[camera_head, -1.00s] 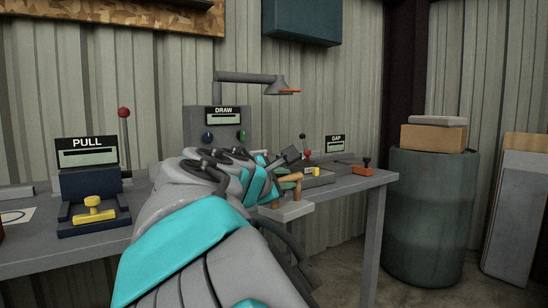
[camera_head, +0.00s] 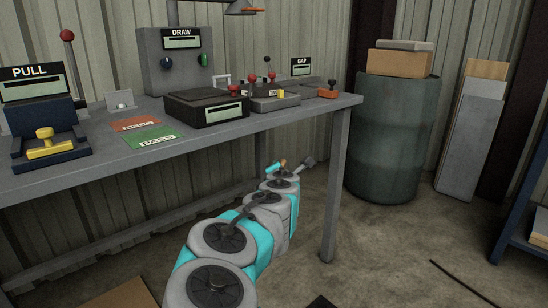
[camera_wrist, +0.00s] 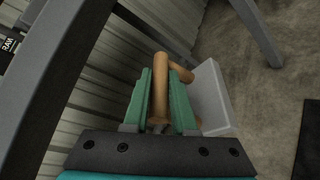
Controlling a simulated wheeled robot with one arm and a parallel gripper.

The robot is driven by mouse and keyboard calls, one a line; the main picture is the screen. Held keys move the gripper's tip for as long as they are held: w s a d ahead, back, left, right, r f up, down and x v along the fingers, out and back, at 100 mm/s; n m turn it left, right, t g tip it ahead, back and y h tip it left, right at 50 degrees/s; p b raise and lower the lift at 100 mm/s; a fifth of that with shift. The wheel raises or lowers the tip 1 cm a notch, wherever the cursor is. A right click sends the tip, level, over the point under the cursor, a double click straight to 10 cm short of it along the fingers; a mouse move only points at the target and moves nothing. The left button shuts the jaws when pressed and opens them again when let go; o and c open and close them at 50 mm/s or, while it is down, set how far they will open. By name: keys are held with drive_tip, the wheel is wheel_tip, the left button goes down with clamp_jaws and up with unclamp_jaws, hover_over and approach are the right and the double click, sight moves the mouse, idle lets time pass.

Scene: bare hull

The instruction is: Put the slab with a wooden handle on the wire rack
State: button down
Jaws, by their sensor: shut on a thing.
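My gripper (camera_wrist: 165,92) is shut on the wooden handle (camera_wrist: 176,58) of the slab (camera_wrist: 211,98). In the wrist view the green fingers stand on either side of the handle, and the pale grey slab shows to the right of them, tilted. In the head view my gripper (camera_head: 277,166) is small and low, in front of the bench and below its top. The slab is hard to make out there. I cannot pick out a wire rack in either view.
The grey bench (camera_head: 85,172) stands at left, with several devices, a red card and a green card (camera_head: 153,138) on it. Its leg (camera_head: 335,190) is close to my gripper. A drum (camera_head: 388,140) and leaning boards (camera_head: 470,140) stand behind. A blue shelf (camera_head: 522,215) is at right.

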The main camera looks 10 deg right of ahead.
drive_tip(key=shift+n+y, duration=0.6)
drive_tip(key=shift+y, duration=0.3)
drive_tip(key=w+d+f, duration=0.1)
drive_tip(key=f, duration=0.1)
drive_tip(key=w+d+f, duration=0.1)
drive_tip(key=w+f, duration=0.1)
drive_tip(key=f, duration=0.1)
drive_tip(key=w+d+f, duration=0.1)
drive_tip(key=f, duration=0.2)
drive_tip(key=shift+w+d, duration=0.15)
drive_tip(key=shift+a+r, duration=0.3)
drive_tip(key=shift+r, duration=0.1)
